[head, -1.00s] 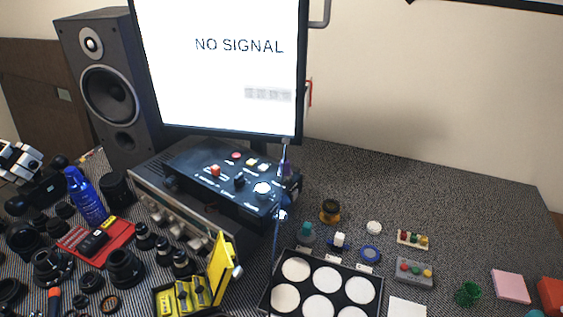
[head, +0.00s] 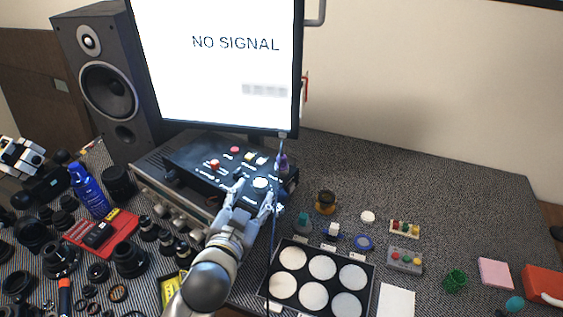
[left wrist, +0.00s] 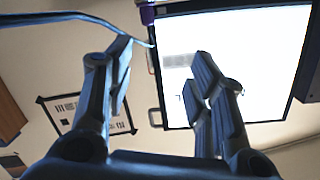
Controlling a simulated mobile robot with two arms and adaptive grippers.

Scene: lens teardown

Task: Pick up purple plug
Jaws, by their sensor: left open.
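The purple plug (head: 283,163) stands at the right end of the black control box (head: 205,178), with a thin cable by it. In the left wrist view a purple piece, likely the plug (left wrist: 147,14), shows at the top edge beside a blue cable (left wrist: 60,17). My left gripper (head: 254,191) is open over the front right of the box, by the white knob. It is below and left of the plug in the picture, apart from it. In the left wrist view nothing is seen held between its fingers (left wrist: 163,55).
The monitor (head: 215,60) stands close behind the box. A black tray with white discs (head: 370,268) lies at the front. Lenses and a red tray (head: 125,226) crowd the left. The table at the back right (head: 450,190) is clear.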

